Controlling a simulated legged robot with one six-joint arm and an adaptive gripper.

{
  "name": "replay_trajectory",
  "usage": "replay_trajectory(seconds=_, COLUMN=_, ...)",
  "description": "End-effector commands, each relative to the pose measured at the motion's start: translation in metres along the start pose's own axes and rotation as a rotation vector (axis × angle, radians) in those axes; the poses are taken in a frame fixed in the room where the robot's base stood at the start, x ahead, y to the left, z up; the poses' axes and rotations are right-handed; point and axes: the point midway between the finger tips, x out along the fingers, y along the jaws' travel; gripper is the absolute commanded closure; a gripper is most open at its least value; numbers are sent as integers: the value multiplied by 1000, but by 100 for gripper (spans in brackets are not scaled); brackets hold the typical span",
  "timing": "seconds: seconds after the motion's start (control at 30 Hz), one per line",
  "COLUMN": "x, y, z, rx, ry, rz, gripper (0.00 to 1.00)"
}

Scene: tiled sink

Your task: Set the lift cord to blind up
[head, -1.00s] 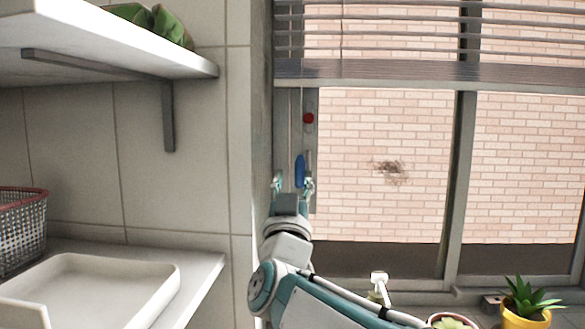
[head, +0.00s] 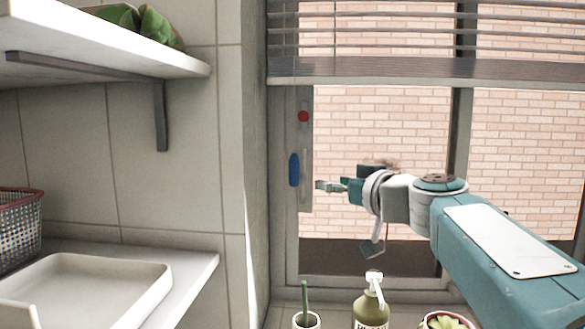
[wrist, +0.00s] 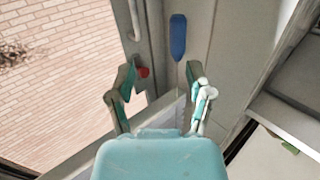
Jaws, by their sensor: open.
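The lift cord's blue handle (head: 294,170) hangs upright by the left side of the window frame. It also shows in the wrist view (wrist: 178,37), ahead of and between the finger directions. The blind (head: 360,70) covers only the top of the window, its bottom rail level. My gripper (head: 320,186) is to the right of the blue handle in the head view, slightly lower and apart from it. Its two fingers stand apart in the wrist view (wrist: 160,70), with nothing held between them. The thin cord above the handle is hard to make out.
A red knob (head: 303,116) is on the window frame near the handle. A soap bottle (head: 371,308), a cup (head: 306,320) and a potted plant (head: 445,321) stand below. A shelf (head: 110,60) and a white tray (head: 85,285) are on the left.

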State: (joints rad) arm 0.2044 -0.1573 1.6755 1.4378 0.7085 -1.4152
Motion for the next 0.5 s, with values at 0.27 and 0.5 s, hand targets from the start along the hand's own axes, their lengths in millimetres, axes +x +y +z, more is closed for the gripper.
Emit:
replay_trajectory(seconds=0.27, x=-7, y=-13, z=-16, rx=-23, ry=47, rz=-102, gripper=33)
replay_trajectory(seconds=0.5, x=32, y=-17, z=-17, rx=-22, ry=45, rz=-104, gripper=33)
